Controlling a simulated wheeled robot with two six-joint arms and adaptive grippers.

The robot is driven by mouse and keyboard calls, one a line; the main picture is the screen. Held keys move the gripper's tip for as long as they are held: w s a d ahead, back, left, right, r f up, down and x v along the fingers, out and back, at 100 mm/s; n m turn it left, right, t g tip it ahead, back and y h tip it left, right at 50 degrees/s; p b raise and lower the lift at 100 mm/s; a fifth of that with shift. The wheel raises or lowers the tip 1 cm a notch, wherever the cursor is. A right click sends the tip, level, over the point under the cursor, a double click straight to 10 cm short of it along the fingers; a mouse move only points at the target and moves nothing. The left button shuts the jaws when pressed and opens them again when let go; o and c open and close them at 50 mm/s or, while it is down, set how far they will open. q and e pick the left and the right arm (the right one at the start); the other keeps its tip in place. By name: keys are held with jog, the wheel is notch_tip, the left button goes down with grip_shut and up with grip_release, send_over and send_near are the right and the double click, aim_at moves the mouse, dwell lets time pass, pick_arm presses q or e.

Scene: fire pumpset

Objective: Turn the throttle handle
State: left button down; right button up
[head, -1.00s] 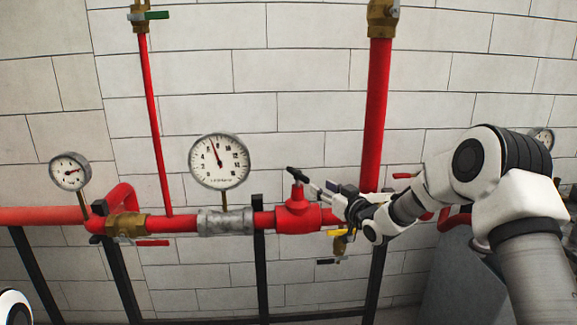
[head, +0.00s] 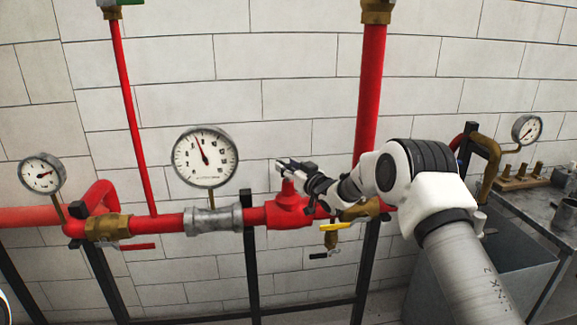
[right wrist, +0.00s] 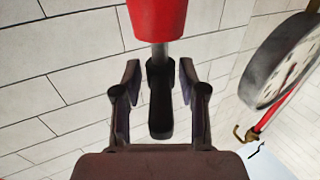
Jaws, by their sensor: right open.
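The throttle handle (right wrist: 160,108) is a black bar on a grey stem. It rises from the red valve body (head: 288,209) on the red pipe. In the right wrist view the red valve part (right wrist: 157,18) is at the top, with the handle below it. My right gripper (right wrist: 160,82) is open, with one finger on each side of the handle and a visible gap on both sides. In the head view my right gripper (head: 284,167) is at the top of the valve and largely hides the handle. My left gripper is not in view.
A large gauge (head: 205,156) stands left of the valve; it also shows in the right wrist view (right wrist: 285,65). A vertical red pipe (head: 369,95) rises behind my right arm. A metal table (head: 535,205) is at the right.

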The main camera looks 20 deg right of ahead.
jog(key=shift+s+r, duration=0.1)
jog(key=shift+s, duration=0.05)
jog(key=shift+c, duration=1.4)
grip_shut()
jog(key=m+h+b, duration=0.1)
jog(key=h+b, duration=0.1)
jog(key=m+h+b, duration=0.1)
jog(key=b, duration=0.1)
jog(key=shift+a+f+h+b, duration=0.2)
jog(key=shift+h+b, duration=0.2)
jog(key=shift+r+m+h, duration=0.15)
jog(key=shift+m+h, duration=0.25)
jog(key=shift+h, duration=0.1)
jog(key=shift+d, duration=0.1)
